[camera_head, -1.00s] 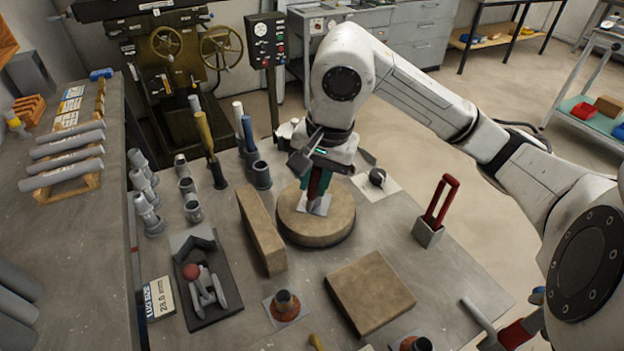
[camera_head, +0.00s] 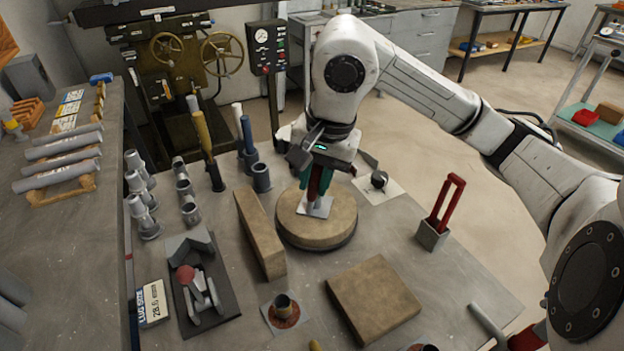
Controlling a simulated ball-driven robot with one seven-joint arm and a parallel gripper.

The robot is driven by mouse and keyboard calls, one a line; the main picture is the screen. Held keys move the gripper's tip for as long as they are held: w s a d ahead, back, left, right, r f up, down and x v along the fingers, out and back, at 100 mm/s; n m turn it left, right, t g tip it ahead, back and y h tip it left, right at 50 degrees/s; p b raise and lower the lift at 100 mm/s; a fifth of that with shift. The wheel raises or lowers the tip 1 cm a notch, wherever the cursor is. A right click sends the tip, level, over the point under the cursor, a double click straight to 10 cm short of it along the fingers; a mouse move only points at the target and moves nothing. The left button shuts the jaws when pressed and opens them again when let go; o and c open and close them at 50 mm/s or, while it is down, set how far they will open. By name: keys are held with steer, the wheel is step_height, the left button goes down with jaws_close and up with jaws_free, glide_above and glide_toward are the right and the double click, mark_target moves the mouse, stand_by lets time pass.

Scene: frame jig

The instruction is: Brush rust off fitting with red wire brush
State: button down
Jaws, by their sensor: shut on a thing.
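My gripper (camera_head: 317,186), with teal fingers, points down over a round tan pad (camera_head: 335,228). It is shut on a narrow dark red thing (camera_head: 314,183), seemingly the red wire brush. Its bristles cannot be made out. Below it a pale grey plate (camera_head: 318,208) lies on the pad; whether the brush touches it I cannot tell. A short tubular fitting (camera_head: 283,307) with a rust-brown flange stands upright on a light square at the front, away from my gripper. A second, similar round piece (camera_head: 424,347) is cut off by the bottom edge.
A tan bar (camera_head: 260,235) and a square tan block (camera_head: 374,295) flank the pad in front. A red U-shaped handle (camera_head: 447,200) stands in a grey holder at right. Grey tubes (camera_head: 188,190) stand at left, near a clamp (camera_head: 200,288) on a dark plate.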

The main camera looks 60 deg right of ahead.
steer(key=shift+s+f+b, duration=0.1)
steer(key=shift+f+b, duration=0.05)
steer(key=shift+b, duration=1.25)
steer(key=shift+r+p, duration=1)
steer(key=shift+r, duration=2.6)
